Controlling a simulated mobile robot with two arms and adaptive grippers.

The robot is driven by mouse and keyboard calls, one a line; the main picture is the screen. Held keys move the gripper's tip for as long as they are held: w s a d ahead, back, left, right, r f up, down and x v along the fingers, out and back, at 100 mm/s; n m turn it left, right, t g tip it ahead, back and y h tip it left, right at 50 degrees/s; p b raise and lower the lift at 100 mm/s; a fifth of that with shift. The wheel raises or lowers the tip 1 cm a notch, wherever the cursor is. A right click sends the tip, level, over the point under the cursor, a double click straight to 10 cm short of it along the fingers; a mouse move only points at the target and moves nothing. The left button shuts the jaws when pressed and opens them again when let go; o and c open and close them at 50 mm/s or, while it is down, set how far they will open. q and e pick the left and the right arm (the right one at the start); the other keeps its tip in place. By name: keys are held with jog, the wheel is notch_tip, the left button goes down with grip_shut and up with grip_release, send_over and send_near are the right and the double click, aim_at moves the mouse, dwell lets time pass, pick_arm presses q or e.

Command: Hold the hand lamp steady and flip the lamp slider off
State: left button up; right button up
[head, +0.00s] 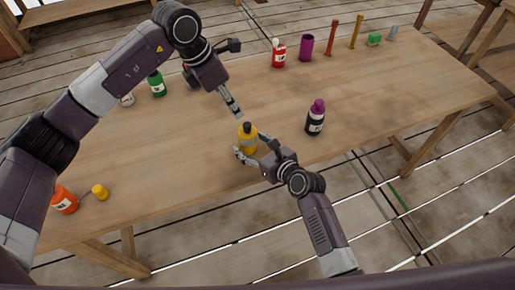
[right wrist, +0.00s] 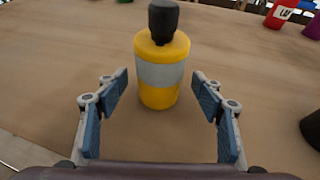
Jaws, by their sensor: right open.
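A yellow cylinder with a grey band and a black knob-like top, apparently the hand lamp (head: 248,142), stands upright on the wooden table. It also shows in the right wrist view (right wrist: 161,80). No slider can be made out on the side that I see. My right gripper (head: 255,150) is open in front of the lamp. In the right wrist view its blue-padded fingers (right wrist: 160,88) stand left and right of the lamp, with a gap on both sides. My left gripper (head: 237,110) points down above and behind the lamp. Its fingers look shut and hold nothing visible.
A black bottle with a purple top (head: 315,118) stands right of the lamp. A red bottle (head: 278,54), a purple cup (head: 306,47) and several small items line the back edge. A green bottle (head: 156,84) stands behind my left arm. An orange bottle (head: 64,200) lies front left.

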jog(key=shift+x, duration=1.05)
jog(key=shift+c, duration=0.2)
